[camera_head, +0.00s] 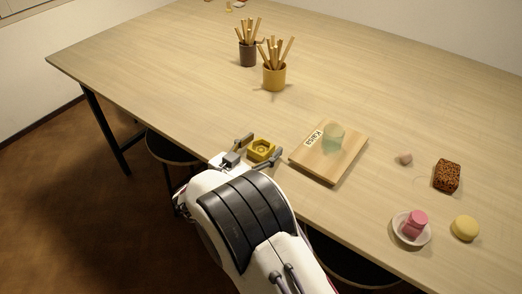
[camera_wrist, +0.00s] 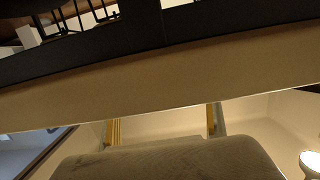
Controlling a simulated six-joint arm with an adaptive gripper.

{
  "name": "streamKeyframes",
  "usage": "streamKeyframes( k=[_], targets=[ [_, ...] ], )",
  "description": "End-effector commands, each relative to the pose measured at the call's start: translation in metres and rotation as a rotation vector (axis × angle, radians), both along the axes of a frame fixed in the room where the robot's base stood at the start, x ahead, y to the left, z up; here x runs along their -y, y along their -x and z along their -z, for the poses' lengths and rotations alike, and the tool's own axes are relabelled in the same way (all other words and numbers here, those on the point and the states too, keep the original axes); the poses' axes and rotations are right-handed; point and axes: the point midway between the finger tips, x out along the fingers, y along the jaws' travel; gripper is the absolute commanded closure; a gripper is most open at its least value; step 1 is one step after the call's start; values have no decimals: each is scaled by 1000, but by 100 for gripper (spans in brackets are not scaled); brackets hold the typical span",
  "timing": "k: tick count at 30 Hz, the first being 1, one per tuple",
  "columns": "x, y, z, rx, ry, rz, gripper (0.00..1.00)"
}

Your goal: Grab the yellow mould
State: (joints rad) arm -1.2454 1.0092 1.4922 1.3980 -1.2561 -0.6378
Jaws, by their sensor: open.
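The yellow mould (camera_head: 262,150) is a small hexagonal block with a round hollow, lying near the front edge of the table in the head view. My gripper (camera_head: 260,146) is open, with one finger on the far left side of the mould and the other on its right side. The mould appears between the fingers; I cannot tell whether either finger touches it. The wrist view shows mostly the table edge and a blurred grey shape, with two upright yellowish strips that I cannot identify for sure.
A wooden board (camera_head: 313,166) with a label and a greenish translucent cup (camera_head: 334,135) lies close on the right. Further right are a speckled brown block (camera_head: 447,176), a white dish (camera_head: 399,236) with a pink piece, and a yellow round (camera_head: 465,228). Tool pots (camera_head: 273,79) stand behind.

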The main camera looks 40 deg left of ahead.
Motion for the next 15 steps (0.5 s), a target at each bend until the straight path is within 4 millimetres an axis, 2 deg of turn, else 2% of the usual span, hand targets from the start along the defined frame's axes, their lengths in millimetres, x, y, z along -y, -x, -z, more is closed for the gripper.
streamKeyframes(
  k=[12,13,15],
  targets=[
    [0,0,0,0,0,0,38],
    [0,0,0,0,0,0,41],
    [0,0,0,0,0,0,59]
  ],
)
